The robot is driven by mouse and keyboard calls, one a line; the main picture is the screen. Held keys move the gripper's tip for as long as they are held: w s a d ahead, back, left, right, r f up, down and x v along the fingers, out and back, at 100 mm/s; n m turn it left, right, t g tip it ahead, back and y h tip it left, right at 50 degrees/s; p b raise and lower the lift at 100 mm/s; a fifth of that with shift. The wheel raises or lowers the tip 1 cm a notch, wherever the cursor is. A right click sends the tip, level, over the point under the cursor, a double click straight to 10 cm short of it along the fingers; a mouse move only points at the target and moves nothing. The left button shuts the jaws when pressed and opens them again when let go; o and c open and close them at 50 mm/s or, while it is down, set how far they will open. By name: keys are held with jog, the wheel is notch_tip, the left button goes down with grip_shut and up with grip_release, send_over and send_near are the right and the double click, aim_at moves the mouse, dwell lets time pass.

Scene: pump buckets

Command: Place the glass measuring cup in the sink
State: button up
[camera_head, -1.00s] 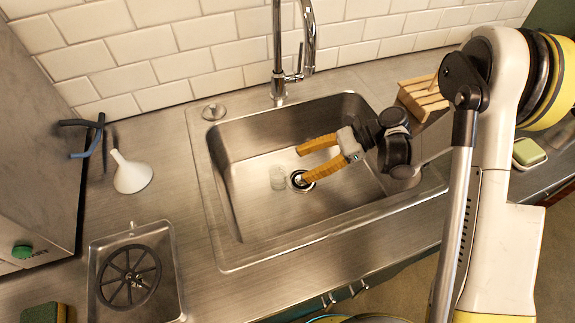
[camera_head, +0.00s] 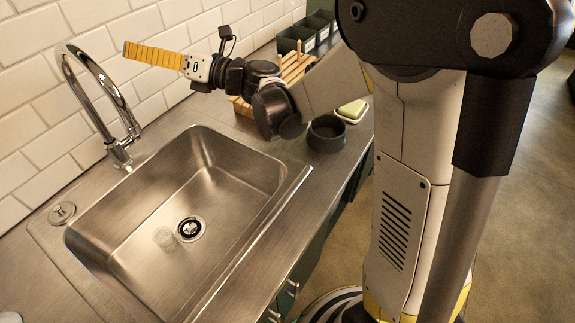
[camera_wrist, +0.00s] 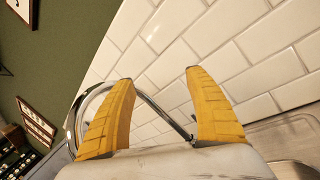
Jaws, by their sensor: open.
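A small clear glass (camera_head: 165,239), which looks like the measuring cup, stands on the floor of the steel sink (camera_head: 262,212), just left of the drain. My gripper (camera_head: 128,52) is raised above the counter behind the sink, near the faucet (camera_head: 105,125) and the tiled wall. Its yellow fingers show apart with nothing between them in the wrist view (camera_wrist: 160,105), where the faucet curves behind the left finger. The gripper is well away from the glass.
A wooden rack (camera_head: 296,70) and dark bins stand behind my arm. A dark round bowl (camera_head: 327,133) and a soap dish (camera_head: 352,110) sit on the counter right of the sink. A sink stopper (camera_head: 62,213) lies by the left rim.

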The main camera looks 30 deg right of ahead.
jog(key=d+r+m+t+h, duration=0.7)
jog(key=d+m+h, duration=0.3)
jog(key=m, duration=0.5)
jog(key=s+d+f+m+g+h, duration=0.2)
jog(key=s+d+m+h, duration=0.1)
jog(key=d+m, duration=0.25)
jog(key=s+d+f+m+g+h, duration=0.1)
jog(key=s+d+f+m+h, duration=0.3)
jog(key=m, duration=0.3)
jog(key=s+f+m+g+y, duration=0.1)
jog(key=s+f+m+g, duration=0.4)
jog(key=s+f, duration=0.3)
jog(key=s+f+m+g, duration=0.4)
jog(key=s+f+m, duration=0.3)
jog(key=s, duration=0.6)
jog(key=shift+s+a+f+g+y, duration=0.35)
jog(key=shift+s+f+g+y, duration=0.05)
jog(key=shift+f, duration=0.5)
